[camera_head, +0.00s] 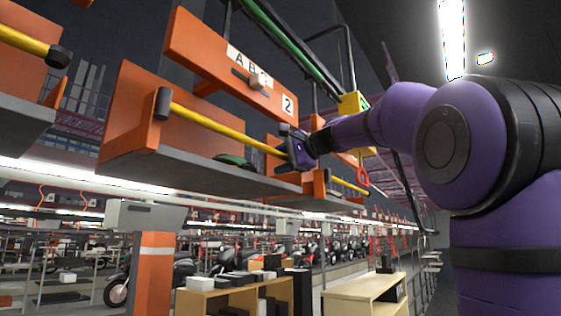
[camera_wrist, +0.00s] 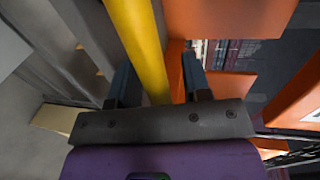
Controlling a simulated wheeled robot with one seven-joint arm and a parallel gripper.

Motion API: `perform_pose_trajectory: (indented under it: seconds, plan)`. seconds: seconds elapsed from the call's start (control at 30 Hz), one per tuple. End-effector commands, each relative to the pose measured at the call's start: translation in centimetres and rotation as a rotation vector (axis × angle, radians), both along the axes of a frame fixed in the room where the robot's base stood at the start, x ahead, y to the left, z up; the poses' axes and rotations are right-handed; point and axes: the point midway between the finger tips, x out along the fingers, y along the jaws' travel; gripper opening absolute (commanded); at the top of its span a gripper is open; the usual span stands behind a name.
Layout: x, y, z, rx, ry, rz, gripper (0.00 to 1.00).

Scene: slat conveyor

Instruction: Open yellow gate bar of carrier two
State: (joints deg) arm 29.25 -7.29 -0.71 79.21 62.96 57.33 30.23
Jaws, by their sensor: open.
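Carrier two (camera_head: 200,178) is an orange-ended hanging tray with a grey floor, and its sign carries a "2". Its yellow gate bar (camera_head: 220,130) runs across the front, from a black end cap at the left towards my gripper (camera_head: 297,150) at the right. My gripper is open at the bar's right part and hides that end. In the wrist view, the yellow bar (camera_wrist: 138,40) passes between the two dark fingers of my gripper (camera_wrist: 157,75), with a gap visible on the right side. I cannot tell whether either finger touches it.
Another carrier with a yellow bar (camera_head: 25,41) hangs at the upper left. A further yellow bar (camera_head: 350,185) shows beyond my gripper. A green object (camera_head: 232,160) lies in carrier two. Orange panels (camera_wrist: 225,20) stand close on the right in the wrist view.

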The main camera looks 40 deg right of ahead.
Motion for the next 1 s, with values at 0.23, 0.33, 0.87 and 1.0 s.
perform_pose_trajectory:
  seconds: [0.23, 0.33, 0.87, 1.0]
  plan:
    - [0.1, 0.1, 0.0, 0.000, 0.000, 0.000, 0.44]
    - [0.0, 0.0, 0.0, 0.000, 0.000, 0.000, 0.24]
    - [-1.5, -0.5, 0.0, 0.001, -0.001, -0.042, 0.00]
    - [-3.9, -1.2, 0.1, -0.001, -0.002, -0.109, 0.00]
